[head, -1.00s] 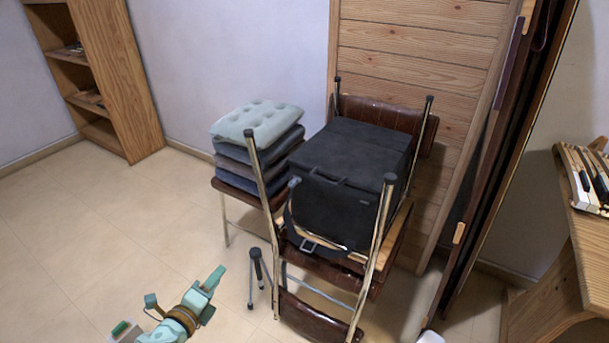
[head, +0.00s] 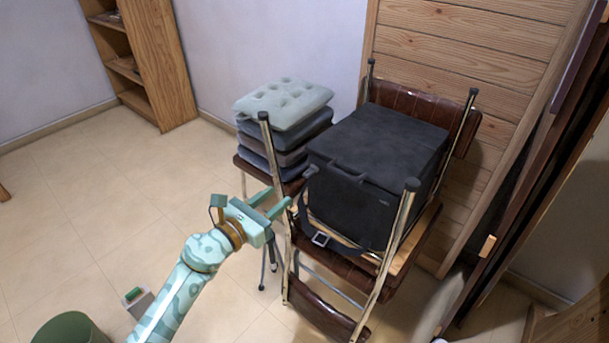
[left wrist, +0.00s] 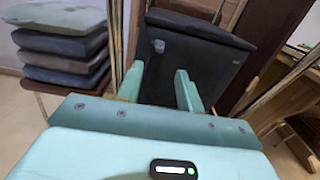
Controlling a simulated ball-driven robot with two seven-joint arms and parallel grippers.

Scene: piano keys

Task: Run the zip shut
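A black boxy bag (head: 385,140) sits on a brown chair seat, with a strap and buckle (head: 320,239) hanging at its front. It also shows in the left wrist view (left wrist: 205,55), straight ahead of the fingers. I cannot make out a zip or its pull on it. My left gripper (head: 284,204) is at the bag's front left, short of the chair's metal leg. In the left wrist view its two fingers (left wrist: 159,72) are apart with nothing between them. The bag's back and underside are hidden. My right gripper is not in view.
Metal chair legs (head: 396,240) stick up around the bag. Stacked cushions (head: 285,105) stand on another chair to its left. A wooden panel (head: 470,60) is close behind. A wooden shelf (head: 160,70) stands at the back left.

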